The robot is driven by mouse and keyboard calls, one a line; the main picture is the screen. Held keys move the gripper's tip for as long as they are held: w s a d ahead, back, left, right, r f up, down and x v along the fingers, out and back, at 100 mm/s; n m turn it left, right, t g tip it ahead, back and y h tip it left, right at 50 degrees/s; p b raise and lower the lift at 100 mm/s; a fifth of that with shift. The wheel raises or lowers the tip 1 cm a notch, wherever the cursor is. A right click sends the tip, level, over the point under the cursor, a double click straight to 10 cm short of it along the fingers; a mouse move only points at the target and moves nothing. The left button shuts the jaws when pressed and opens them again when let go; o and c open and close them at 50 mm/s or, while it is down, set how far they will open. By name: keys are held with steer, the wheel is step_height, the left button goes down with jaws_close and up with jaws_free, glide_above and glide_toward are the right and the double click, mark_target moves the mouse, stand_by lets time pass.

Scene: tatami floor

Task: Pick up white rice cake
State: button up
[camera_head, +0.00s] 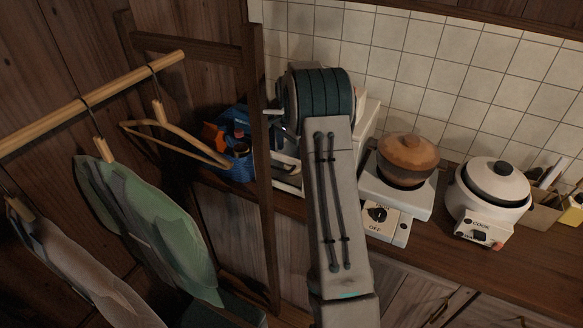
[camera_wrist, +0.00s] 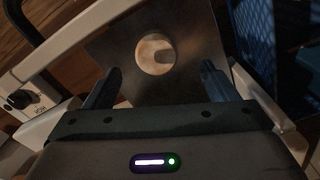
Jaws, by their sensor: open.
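A round, pale disc with a brownish mark, which looks like the white rice cake (camera_wrist: 150,58), lies on a dark flat plate (camera_wrist: 110,45) in the wrist view. My gripper (camera_wrist: 160,69) is open, with one dark finger on each side of the view. The rice cake shows between and just beyond the fingertips, with nothing held. I cannot tell the height between them. In the head view my arm hides the gripper and the rice cake.
White frame bars and a knob panel (camera_wrist: 30,98) border the plate. A blue basket (camera_head: 237,165) stands left of my arm. A hot plate with a brown pot (camera_head: 408,155) and a rice cooker (camera_head: 490,190) stand right. A hanger rack (camera_head: 262,150) is close at left.

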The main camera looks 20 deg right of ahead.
steer(key=f, duration=0.1)
steer(key=f+p, duration=0.1)
steer(key=f, duration=0.2)
steer(key=shift+s+d+f+p, duration=0.2)
steer(key=shift+s+d+p, duration=0.05)
steer(key=shift+p, duration=0.05)
steer(key=shift+f, duration=0.45)
steer(key=c, duration=1.1)
steer(key=shift+o, duration=0.2)
steer(key=shift+r, duration=0.1)
